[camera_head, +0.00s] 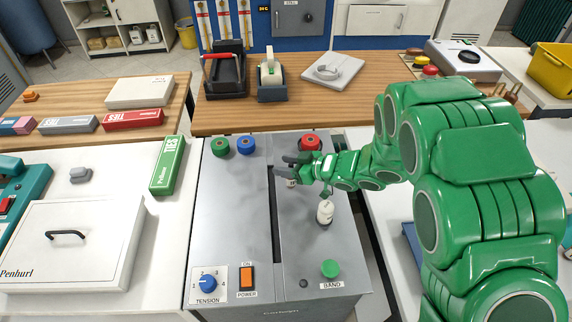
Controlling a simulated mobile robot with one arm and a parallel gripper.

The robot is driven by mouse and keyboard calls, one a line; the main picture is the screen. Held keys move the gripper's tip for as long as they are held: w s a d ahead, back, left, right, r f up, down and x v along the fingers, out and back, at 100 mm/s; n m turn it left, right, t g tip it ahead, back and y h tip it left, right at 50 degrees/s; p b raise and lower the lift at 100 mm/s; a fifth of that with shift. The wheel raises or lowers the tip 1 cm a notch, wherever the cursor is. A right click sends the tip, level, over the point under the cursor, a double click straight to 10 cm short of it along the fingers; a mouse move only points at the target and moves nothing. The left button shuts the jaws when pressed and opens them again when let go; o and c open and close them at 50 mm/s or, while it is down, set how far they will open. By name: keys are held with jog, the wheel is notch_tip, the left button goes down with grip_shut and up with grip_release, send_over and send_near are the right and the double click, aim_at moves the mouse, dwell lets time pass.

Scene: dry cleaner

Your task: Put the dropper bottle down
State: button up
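A small white bottle (325,212) with a narrow top stands upright on the grey top of the machine (235,210), right of its dark slot. It looks like the dropper bottle. My gripper (284,165) is above the machine, behind and left of this bottle and apart from it. Its dark fingers point left over the slot. A small white thing (292,182) with dark marks shows just under the fingers; most of it is hidden, and I cannot tell whether it is held. The finger gap is too small to judge.
Green (220,147), blue (246,145) and red (311,142) knobs stand along the machine's back edge. A green button (330,268) and an orange power switch (247,277) are at the front. A tape dispenser (271,78) stands on the wooden counter behind. The machine's left top is mostly clear.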

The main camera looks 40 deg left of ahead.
jog(key=shift+r, duration=0.1)
jog(key=shift+d+r, duration=0.1)
jog(key=v, duration=1.1)
jog(key=shift+d, duration=0.35)
jog(key=shift+w+r, duration=0.1)
jog(key=shift+o, duration=1)
jog(key=shift+r, duration=0.1)
